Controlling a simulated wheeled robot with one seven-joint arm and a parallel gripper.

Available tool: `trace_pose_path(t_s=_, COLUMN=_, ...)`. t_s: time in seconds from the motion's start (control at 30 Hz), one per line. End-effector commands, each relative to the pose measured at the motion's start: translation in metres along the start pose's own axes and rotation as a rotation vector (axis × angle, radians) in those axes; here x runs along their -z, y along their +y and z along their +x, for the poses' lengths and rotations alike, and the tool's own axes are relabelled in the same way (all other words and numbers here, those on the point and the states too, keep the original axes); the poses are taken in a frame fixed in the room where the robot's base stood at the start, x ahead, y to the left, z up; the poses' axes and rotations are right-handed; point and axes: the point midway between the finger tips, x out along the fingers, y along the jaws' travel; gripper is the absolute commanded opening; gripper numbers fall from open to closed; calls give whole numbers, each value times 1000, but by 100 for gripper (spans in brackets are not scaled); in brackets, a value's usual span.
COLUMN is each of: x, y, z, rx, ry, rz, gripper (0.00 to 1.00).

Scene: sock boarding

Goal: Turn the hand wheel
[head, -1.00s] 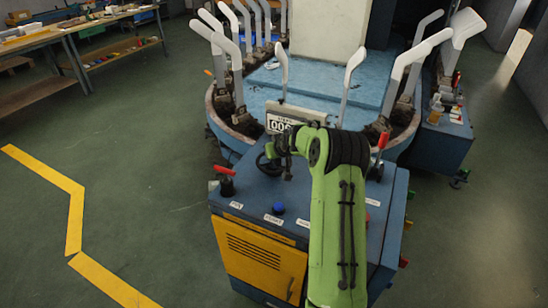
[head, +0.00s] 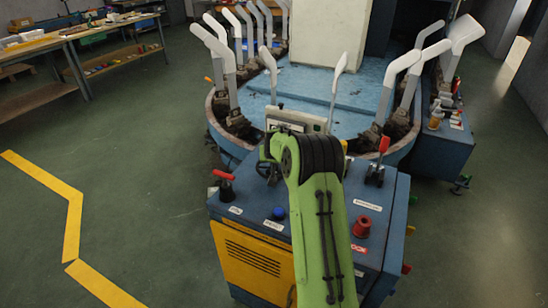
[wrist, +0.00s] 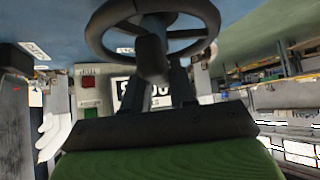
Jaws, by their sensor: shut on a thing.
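The hand wheel (head: 264,169) is a dark spoked ring on top of the blue console, partly hidden behind my arm in the head view. The wrist view shows the wheel (wrist: 208,22) close up at the top, with its dark handle (wrist: 152,58) standing out towards my gripper. My gripper (wrist: 158,82) is shut on the handle, at the near side of the rim; the fingertips partly merge with it in the dark. In the head view my gripper is hidden by my green arm.
The console (head: 235,190) carries a red-handled lever (head: 225,186), a blue button (head: 279,213), a red button (head: 361,227) and a second red lever (head: 378,165). Behind it stands a round carousel (head: 320,95) with upright white sock boards. Floor on the left is open.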

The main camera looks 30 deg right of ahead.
Motion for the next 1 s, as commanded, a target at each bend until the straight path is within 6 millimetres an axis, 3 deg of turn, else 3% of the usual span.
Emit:
trace_pose_path(t_s=0.1, x=0, y=0, z=0, rx=1, ry=0, rz=-1, gripper=0)
trace_pose_path(t_s=0.13, x=0, y=0, z=0, rx=1, ry=0, rz=-1, gripper=31)
trace_pose_path(t_s=0.23, x=0, y=0, z=0, rx=1, ry=0, rz=-1, gripper=46)
trace_pose_path(t_s=0.57, x=1, y=0, z=-5, rx=1, ry=2, rz=-2, gripper=47)
trace_pose_path(t_s=0.67, x=2, y=0, z=-22, rx=2, ry=3, rz=-3, gripper=47)
trace_pose_path(t_s=1.0, x=2, y=0, z=-118, rx=1, ry=4, rz=-3, gripper=47)
